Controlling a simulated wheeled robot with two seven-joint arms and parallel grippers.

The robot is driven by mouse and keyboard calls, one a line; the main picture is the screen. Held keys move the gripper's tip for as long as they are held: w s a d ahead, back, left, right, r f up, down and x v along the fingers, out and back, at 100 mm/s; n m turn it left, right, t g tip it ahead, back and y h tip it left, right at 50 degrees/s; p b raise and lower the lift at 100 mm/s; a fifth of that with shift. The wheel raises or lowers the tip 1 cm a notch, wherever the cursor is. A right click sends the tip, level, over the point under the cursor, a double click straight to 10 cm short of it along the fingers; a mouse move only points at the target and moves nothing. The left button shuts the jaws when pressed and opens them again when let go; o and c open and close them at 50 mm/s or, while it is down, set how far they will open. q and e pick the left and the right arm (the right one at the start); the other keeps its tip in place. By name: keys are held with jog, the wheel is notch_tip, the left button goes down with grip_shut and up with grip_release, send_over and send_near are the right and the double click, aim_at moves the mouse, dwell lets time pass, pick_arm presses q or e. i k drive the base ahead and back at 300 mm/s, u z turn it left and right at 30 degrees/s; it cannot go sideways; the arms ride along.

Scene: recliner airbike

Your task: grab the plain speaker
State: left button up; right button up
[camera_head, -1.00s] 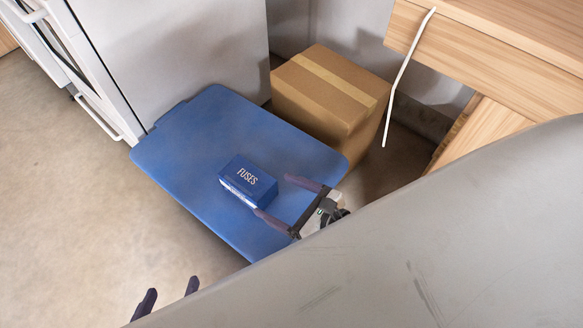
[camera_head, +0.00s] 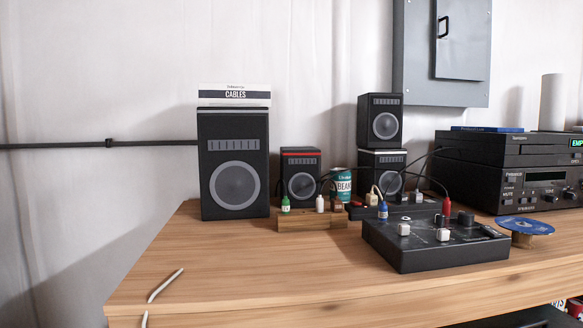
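Several black speakers with grey round cones stand on the wooden worktop. A small speaker with no coloured stripe (camera_head: 376,118) sits on top of a small white-striped speaker (camera_head: 368,172), right of the middle. A small red-striped speaker (camera_head: 291,160) stands to the left of that stack.
The worktop (camera_head: 240,270) is clear at front left. Stacked audio units (camera_head: 515,170) fill the right. A grey wall cabinet (camera_head: 425,75) hangs behind.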

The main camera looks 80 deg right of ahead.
aim_at(380, 124)
jog(key=z, duration=2.95)
